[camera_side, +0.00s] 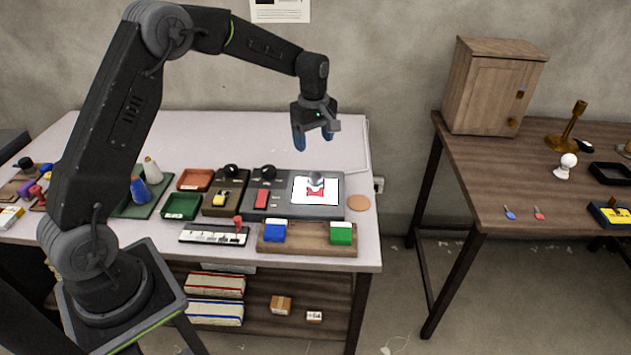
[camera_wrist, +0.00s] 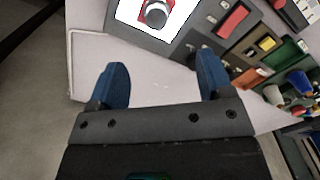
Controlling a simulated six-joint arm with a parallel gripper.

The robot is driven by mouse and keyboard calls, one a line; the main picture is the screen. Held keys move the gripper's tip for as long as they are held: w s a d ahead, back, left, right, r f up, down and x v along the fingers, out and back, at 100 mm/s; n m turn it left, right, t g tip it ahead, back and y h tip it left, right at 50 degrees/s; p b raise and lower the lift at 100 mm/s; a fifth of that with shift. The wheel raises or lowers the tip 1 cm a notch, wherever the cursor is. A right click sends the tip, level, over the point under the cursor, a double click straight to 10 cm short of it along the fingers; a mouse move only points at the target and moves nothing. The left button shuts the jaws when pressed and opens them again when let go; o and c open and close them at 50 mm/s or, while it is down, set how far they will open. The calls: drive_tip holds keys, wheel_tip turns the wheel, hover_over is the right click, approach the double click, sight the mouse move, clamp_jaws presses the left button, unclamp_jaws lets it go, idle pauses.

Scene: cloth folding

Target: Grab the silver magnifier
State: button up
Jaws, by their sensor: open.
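The silver magnifier (camera_side: 316,180) is a small grey, rounded piece standing on a white lit panel (camera_side: 300,196) with a red shape under it. In the wrist view the magnifier (camera_wrist: 157,14) shows at the top edge and is partly cut off. My gripper (camera_side: 313,138) hangs in the air above and behind the panel, apart from the magnifier. In the wrist view its two blue fingers (camera_wrist: 161,66) are spread wide with nothing between them.
In front stands a wooden rack (camera_side: 305,248) with blue and green blocks. The table's back is clear.

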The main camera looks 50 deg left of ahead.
sight(315, 174)
wheel_tip(315, 174, down, 8)
drive_tip(key=shift+r, duration=0.15)
drive_tip(key=shift+w+f, duration=0.15)
drive_tip(key=shift+f, duration=1.2)
drive_tip(key=shift+w+f, duration=0.1)
drive_tip(key=shift+f, duration=1.25)
drive_tip(key=shift+c, duration=0.2)
drive_tip(key=c, duration=1)
drive_tip(key=shift+r, duration=0.15)
